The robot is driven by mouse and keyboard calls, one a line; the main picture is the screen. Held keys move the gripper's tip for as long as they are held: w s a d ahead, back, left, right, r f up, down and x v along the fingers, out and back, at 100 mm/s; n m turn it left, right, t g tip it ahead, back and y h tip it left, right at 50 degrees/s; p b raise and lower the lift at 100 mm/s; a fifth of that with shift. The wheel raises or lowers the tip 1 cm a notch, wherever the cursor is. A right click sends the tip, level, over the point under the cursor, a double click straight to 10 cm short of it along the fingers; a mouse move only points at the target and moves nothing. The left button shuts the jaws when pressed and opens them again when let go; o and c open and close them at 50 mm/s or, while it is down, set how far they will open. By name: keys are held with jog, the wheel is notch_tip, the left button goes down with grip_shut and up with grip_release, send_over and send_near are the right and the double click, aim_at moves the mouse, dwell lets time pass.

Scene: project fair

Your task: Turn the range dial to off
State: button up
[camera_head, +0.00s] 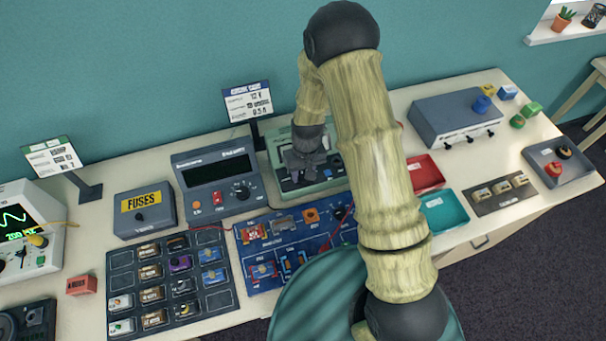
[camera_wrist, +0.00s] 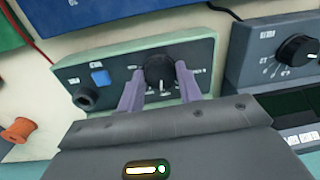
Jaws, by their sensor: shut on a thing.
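A pale green device (camera_head: 276,148) stands at the back of the table, partly hidden by my arm; it also shows in the wrist view (camera_wrist: 202,50). Its front has a black round dial (camera_wrist: 159,68), a blue square button (camera_wrist: 100,77) and a dark socket (camera_wrist: 86,97). My gripper (camera_head: 302,168) is at this front, with its two purple-grey fingers on either side of the dial, shut on it. A white mark shows at the dial's lower side in the wrist view. The small lettering around it is too blurred to read. The head view hides the dial behind my gripper.
A grey meter (camera_head: 214,169) with its own black dial (camera_head: 240,191) stands close to the left. A blue circuit board (camera_head: 280,222) lies in front. Red (camera_head: 427,174) and teal (camera_head: 443,212) trays lie to the right. An upright sign (camera_head: 248,102) stands behind.

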jog(key=shift+w+n, duration=0.1)
jog(key=shift+n, duration=0.7)
jog(key=o, duration=1)
notch_tip(320, 180, up, 18)
jog(key=b, duration=0.4)
jog(key=shift+w+d+f, duration=0.15)
jog(key=shift+d+f, duration=0.1)
jog(key=shift+d, duration=0.2)
